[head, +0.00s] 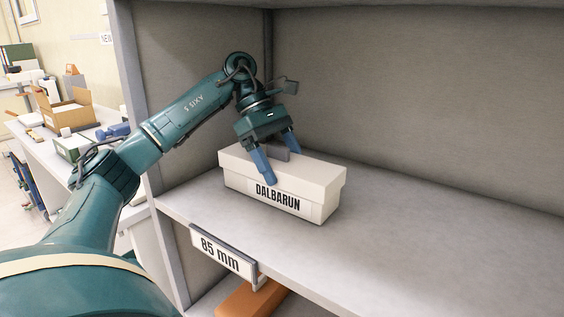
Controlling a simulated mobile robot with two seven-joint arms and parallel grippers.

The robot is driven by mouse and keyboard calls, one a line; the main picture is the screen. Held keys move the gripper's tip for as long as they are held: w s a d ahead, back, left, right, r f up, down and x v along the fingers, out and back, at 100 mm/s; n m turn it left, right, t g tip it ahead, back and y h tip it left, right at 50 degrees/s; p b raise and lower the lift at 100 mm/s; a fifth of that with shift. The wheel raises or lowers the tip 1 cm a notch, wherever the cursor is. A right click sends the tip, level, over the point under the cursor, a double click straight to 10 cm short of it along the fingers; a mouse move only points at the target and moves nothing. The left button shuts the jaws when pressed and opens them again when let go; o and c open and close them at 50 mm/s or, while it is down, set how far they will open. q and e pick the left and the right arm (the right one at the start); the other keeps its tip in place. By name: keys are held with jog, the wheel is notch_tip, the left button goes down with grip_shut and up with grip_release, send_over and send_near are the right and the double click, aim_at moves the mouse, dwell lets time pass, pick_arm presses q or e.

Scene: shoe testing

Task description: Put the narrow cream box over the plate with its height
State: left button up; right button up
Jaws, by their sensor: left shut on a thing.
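The narrow cream box (318,183) has a lid and a label reading DALBARUN on its front. It is on the grey shelf, or very close above it, near the left upright; I cannot tell if it touches. My left gripper (283,167) points down on the box from above. Its blue fingers are shut on the box, around a grey raised part at the lid's middle. The plate (222,252) reads 85 mm and hangs on the shelf's front edge, below and in front of the box, a little to its left. My right gripper is out of view.
The shelf (430,240) is bare to the right of the box. A grey upright (146,130) stands at its left, close to my left arm. An orange-brown object (245,300) shows below the shelf edge. A cluttered bench with an open carton (68,115) stands at the far left.

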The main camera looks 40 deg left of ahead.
aim_at(276, 145)
pick_arm(q)
jog(key=shift+f, duration=0.1)
jog(key=o, duration=1.2)
jog(key=p+v, duration=0.1)
jog(key=v, duration=0.2)
jog(key=p+v, duration=0.1)
jog(key=v, duration=0.2)
jog(key=shift+d+r, duration=0.1)
jog(key=shift+r, duration=0.3)
jog(key=shift+s+a+r, duration=0.1)
jog(key=shift+a+r, duration=0.35)
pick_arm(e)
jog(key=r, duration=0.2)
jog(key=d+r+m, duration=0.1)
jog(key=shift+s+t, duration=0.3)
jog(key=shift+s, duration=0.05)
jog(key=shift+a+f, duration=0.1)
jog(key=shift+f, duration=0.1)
